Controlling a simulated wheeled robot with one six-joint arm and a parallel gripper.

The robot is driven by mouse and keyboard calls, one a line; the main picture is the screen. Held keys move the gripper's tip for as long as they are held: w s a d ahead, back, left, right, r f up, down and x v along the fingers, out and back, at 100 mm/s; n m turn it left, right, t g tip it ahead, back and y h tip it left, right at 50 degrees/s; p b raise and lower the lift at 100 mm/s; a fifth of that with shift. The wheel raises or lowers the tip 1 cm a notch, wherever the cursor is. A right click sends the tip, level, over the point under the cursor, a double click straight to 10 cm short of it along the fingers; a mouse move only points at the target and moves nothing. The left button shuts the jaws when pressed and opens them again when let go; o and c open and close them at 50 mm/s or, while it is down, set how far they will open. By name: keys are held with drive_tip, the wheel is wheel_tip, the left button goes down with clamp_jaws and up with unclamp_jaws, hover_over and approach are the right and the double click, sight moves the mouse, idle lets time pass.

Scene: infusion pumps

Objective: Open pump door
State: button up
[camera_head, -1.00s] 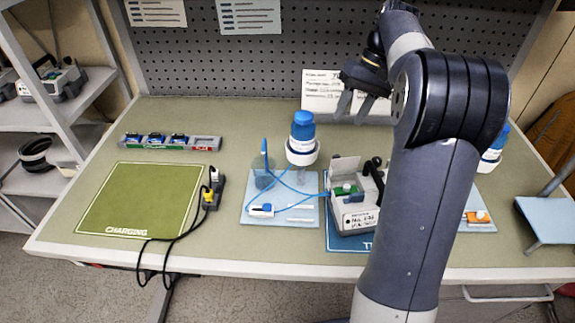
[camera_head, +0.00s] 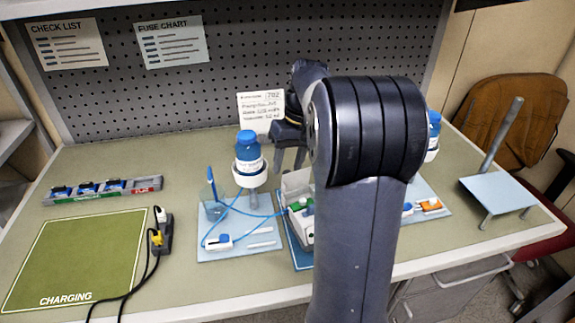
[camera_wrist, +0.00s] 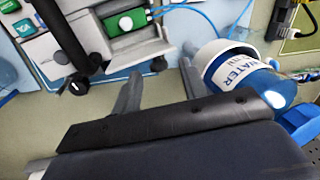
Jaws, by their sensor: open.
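The grey-white pump (camera_head: 292,188) stands on a blue mat (camera_head: 300,259), largely hidden behind my arm in the head view. In the wrist view the pump (camera_wrist: 40,47) is at the upper left. It shows a green part (camera_wrist: 125,22) in an open recess with blue tubing, and a curved black handle (camera_wrist: 88,40). A light panel stands up at the pump's back; I cannot tell whether it is the door. My gripper (camera_head: 289,158) is open and empty, above and behind the pump. In the wrist view its fingers (camera_wrist: 160,86) point at the gap between the pump and the bottle.
A blue-capped water bottle (camera_head: 249,152) stands close left of the pump; it also shows in the wrist view (camera_wrist: 240,70). A label card (camera_head: 261,110) stands behind. The green charging mat (camera_head: 75,262) is empty.

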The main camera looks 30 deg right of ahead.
drive_tip(key=shift+a+f, duration=0.1)
drive_tip(key=shift+f, duration=0.3)
drive_tip(key=shift+c, duration=0.2)
clamp_jaws()
